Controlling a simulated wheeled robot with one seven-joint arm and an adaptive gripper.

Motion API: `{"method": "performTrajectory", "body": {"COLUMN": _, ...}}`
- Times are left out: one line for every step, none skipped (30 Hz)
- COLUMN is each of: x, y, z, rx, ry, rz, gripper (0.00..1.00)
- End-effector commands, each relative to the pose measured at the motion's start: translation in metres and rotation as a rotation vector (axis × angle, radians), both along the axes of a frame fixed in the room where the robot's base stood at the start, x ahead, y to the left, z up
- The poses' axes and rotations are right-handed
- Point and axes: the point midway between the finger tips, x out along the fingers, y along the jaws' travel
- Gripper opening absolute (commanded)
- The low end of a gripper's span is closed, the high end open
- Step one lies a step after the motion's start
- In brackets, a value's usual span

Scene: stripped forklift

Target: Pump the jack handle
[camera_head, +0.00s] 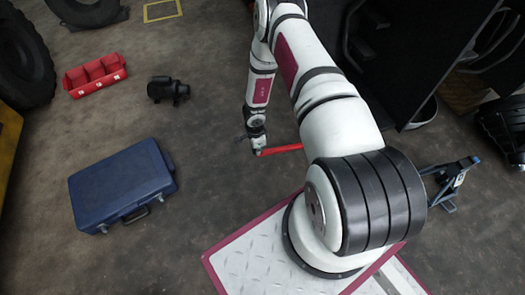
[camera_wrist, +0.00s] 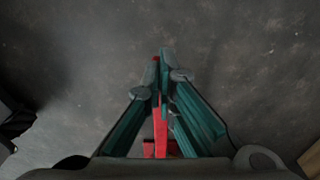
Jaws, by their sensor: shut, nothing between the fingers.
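The red jack handle (camera_head: 282,149) shows in the head view as a short red bar running from my gripper (camera_head: 257,147) rightward behind my arm. Its far end and the jack body are hidden there. In the wrist view the red handle (camera_wrist: 160,128) lies below my gripper (camera_wrist: 161,57), along the gap between the two green fingers, with a red crosspiece near the bottom. The fingertips are together and shut, with nothing gripped. A small red spot shows beside the tips. I cannot tell whether the fingers touch the handle.
A blue case (camera_head: 122,186) lies on the floor at left. A red bin (camera_head: 95,75) and a black part (camera_head: 168,89) are beyond it. A dark forklift frame (camera_head: 405,50) stands at upper right, and a blue-grey stand (camera_head: 448,182) is at right. Floor left of the gripper is clear.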

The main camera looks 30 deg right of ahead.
Motion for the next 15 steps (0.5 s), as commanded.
{"method": "performTrajectory", "body": {"x": 0.002, "y": 0.007, "z": 0.012, "rx": 0.001, "ry": -0.001, "rz": 0.003, "gripper": 0.00}}
{"method": "performTrajectory", "body": {"x": 0.003, "y": 0.010, "z": 0.016, "rx": 0.001, "ry": -0.001, "rz": 0.002, "gripper": 0.00}}
{"method": "performTrajectory", "body": {"x": 0.004, "y": 0.014, "z": 0.022, "rx": 0.002, "ry": -0.001, "rz": 0.002, "gripper": 0.00}}
{"method": "performTrajectory", "body": {"x": 0.005, "y": 0.017, "z": 0.025, "rx": 0.002, "ry": -0.001, "rz": 0.003, "gripper": 0.00}}
{"method": "performTrajectory", "body": {"x": 0.005, "y": 0.020, "z": 0.028, "rx": 0.002, "ry": -0.001, "rz": 0.003, "gripper": 0.00}}
{"method": "performTrajectory", "body": {"x": 0.006, "y": 0.022, "z": 0.032, "rx": 0.002, "ry": -0.001, "rz": 0.002, "gripper": 0.00}}
{"method": "performTrajectory", "body": {"x": 0.007, "y": 0.024, "z": 0.034, "rx": 0.002, "ry": -0.001, "rz": 0.002, "gripper": 0.00}}
{"method": "performTrajectory", "body": {"x": 0.007, "y": 0.026, "z": 0.036, "rx": 0.002, "ry": 0.000, "rz": 0.001, "gripper": 0.00}}
{"method": "performTrajectory", "body": {"x": 0.007, "y": 0.027, "z": 0.038, "rx": 0.002, "ry": -0.001, "rz": 0.000, "gripper": 0.00}}
{"method": "performTrajectory", "body": {"x": 0.008, "y": 0.028, "z": 0.039, "rx": 0.002, "ry": -0.001, "rz": 0.000, "gripper": 0.00}}
{"method": "performTrajectory", "body": {"x": 0.008, "y": 0.029, "z": 0.040, "rx": 0.002, "ry": -0.001, "rz": 0.000, "gripper": 0.00}}
{"method": "performTrajectory", "body": {"x": 0.008, "y": 0.030, "z": 0.041, "rx": 0.002, "ry": -0.001, "rz": 0.000, "gripper": 0.00}}
{"method": "performTrajectory", "body": {"x": 0.008, "y": 0.030, "z": 0.041, "rx": 0.002, "ry": -0.001, "rz": 0.000, "gripper": 0.00}}
{"method": "performTrajectory", "body": {"x": 0.008, "y": 0.031, "z": 0.042, "rx": 0.002, "ry": -0.001, "rz": 0.000, "gripper": 0.00}}
{"method": "performTrajectory", "body": {"x": 0.008, "y": 0.031, "z": 0.042, "rx": 0.002, "ry": -0.001, "rz": 0.000, "gripper": 0.00}}
